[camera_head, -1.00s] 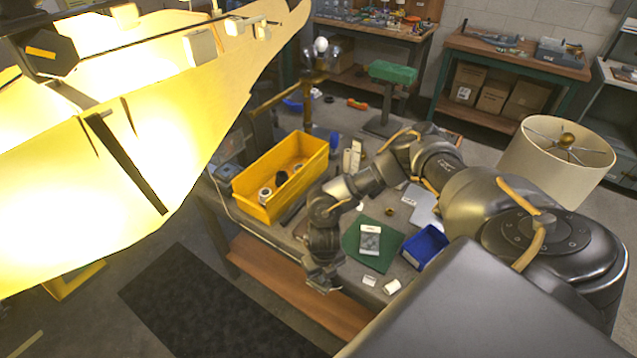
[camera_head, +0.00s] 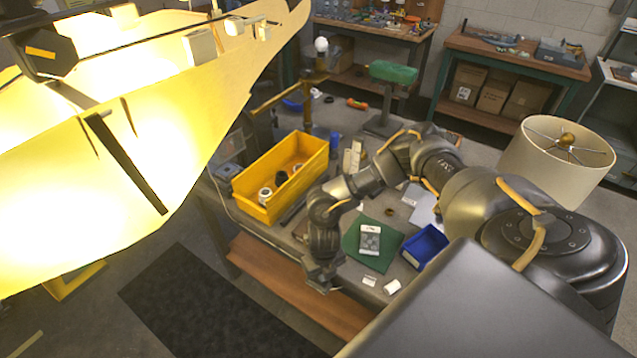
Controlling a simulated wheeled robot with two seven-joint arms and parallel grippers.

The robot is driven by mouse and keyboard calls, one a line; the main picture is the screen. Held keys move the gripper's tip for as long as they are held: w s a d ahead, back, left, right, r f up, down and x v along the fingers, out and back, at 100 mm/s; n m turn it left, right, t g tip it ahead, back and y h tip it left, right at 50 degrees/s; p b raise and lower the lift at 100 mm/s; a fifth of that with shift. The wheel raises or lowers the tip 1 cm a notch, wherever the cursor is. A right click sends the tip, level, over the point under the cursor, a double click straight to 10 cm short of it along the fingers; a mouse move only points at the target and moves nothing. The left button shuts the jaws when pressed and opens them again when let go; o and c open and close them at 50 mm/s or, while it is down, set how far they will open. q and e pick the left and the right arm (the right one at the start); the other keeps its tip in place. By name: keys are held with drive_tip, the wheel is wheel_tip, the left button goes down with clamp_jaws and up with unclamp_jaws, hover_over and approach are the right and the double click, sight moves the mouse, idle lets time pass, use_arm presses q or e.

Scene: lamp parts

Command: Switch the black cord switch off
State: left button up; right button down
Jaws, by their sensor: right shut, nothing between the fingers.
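I cannot make out the black cord switch in this view; it may be hidden or too small to tell. My right gripper (camera_head: 322,281) points down at the near edge of the workbench (camera_head: 302,228), shut and with nothing visible in it. The lamp stand (camera_head: 307,108) rises at the back of the bench with a white bulb (camera_head: 321,45) on top. I cannot tell whether the bulb is lit. The cream lampshade (camera_head: 550,158) is apart from it at the right. My left gripper is not in view.
A yellow bin (camera_head: 262,207) stands on the bench left of my right arm. A green mat (camera_head: 382,257) with a grey item and a blue tray (camera_head: 425,245) lie to its right. A large, brightly glowing cream structure (camera_head: 90,190) blocks the upper left.

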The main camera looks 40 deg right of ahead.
drive_tip(key=shift+f+b, duration=0.75)
drive_tip(key=shift+f, duration=0.2)
idle(0.6)
wheel_tip(320, 180, up, 7)
drive_tip(key=p, duration=0.6)
drive_tip(key=shift+p, duration=0.35)
